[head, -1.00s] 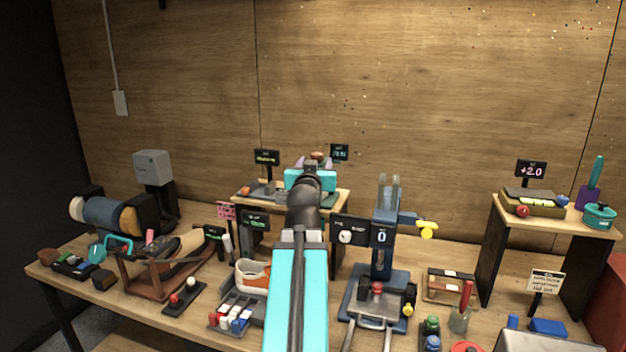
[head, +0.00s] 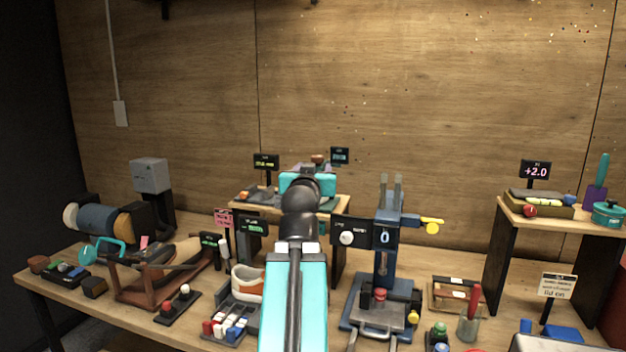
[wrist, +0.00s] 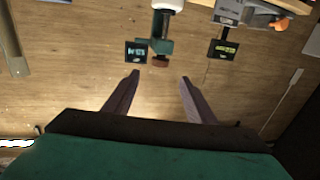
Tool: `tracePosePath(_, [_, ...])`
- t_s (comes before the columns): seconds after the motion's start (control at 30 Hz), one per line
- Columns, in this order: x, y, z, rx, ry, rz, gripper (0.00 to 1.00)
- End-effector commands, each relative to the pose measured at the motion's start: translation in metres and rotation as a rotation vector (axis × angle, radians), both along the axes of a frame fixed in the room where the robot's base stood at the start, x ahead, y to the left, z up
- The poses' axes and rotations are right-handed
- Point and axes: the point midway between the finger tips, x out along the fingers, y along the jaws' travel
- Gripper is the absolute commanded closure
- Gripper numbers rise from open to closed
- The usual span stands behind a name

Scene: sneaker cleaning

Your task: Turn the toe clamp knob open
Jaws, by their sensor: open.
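A brown knob (wrist: 160,62) tops a dark green post (wrist: 160,25) in the wrist view, where the scene appears upside down. It also shows small above my gripper in the head view (head: 318,158). I take it for the toe clamp knob, but no readable label confirms this. My gripper (wrist: 160,76) is open and empty, its two dark fingers spread. In the wrist picture the knob lies between and just past the fingertips; depth is hard to judge.
Small displays flank the knob, one at left (head: 266,161) and one at right (head: 339,156). The back shelf (head: 340,205) holds other parts. The front workbench (head: 60,280) is crowded, with a blue press (head: 383,260). The wooden wall (head: 430,90) is clear above.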

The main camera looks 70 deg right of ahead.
Motion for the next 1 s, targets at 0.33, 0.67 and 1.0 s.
tracePosePath(0.33, [-0.002, 0.009, -0.002, 0.0, 0.0, 0.001, 0.49])
tracePosePath(0.67, [-0.002, 0.01, -0.001, 0.001, 0.0, 0.001, 0.49])
tracePosePath(1.0, [-0.002, 0.01, 0.015, 0.001, 0.0, 0.001, 0.49])
